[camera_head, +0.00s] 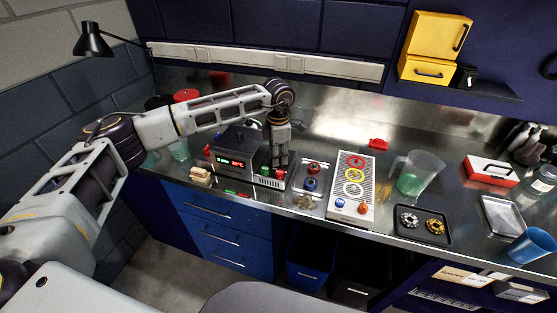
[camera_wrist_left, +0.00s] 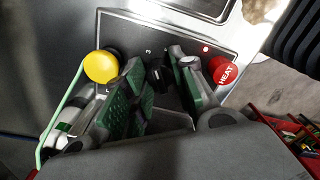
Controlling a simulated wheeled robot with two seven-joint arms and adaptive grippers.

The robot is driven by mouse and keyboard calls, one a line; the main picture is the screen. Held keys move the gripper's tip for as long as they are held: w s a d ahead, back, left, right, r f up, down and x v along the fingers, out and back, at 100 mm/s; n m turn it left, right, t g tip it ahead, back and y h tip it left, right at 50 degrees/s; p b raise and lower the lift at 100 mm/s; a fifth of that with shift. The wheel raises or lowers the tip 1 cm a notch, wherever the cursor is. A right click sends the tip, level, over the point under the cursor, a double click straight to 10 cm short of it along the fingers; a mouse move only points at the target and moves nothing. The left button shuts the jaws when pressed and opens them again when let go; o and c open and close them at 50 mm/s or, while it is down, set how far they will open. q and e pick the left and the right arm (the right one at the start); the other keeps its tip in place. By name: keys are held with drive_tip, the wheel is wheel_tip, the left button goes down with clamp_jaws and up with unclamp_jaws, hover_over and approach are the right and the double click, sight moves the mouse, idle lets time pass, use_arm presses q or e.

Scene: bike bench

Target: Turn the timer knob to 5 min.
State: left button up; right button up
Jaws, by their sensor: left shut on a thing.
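The timer unit is a dark box with a steel front (camera_head: 238,140) on the bench, with a lit green and red display (camera_head: 231,162) too small to read surely. My left gripper (camera_head: 279,163) points down over the control panel at the unit's right end. In the left wrist view, the gripper's green-padded fingers (camera_wrist_left: 157,68) are shut on the dark timer knob (camera_wrist_left: 158,75), which is largely hidden between them. A yellow knob (camera_wrist_left: 101,66) is left of the fingers and a red HEAT button (camera_wrist_left: 224,71) is right. My right gripper is not in view.
Right of the unit are a tray with red and blue parts (camera_head: 324,173), a perforated board with rings (camera_head: 339,205), a clear jug (camera_head: 414,174) and a black tray (camera_head: 424,235).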

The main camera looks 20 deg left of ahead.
use_arm(q)
drive_tip(key=m+b, duration=0.2)
drive_tip(key=m, duration=0.1)
drive_tip(key=shift+f, duration=0.1)
drive_tip(key=shift+m+b, duration=0.55)
drive_tip(key=shift+m, duration=1.05)
drive_tip(key=shift+m+b, duration=0.3)
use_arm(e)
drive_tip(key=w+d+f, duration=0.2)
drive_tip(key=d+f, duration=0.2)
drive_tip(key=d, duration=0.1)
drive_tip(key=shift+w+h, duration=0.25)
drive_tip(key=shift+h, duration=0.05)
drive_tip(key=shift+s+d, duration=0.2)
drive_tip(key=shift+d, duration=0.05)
use_arm(q)
drive_tip(key=o, duration=1.1)
drive_tip(key=shift+c, duration=0.2)
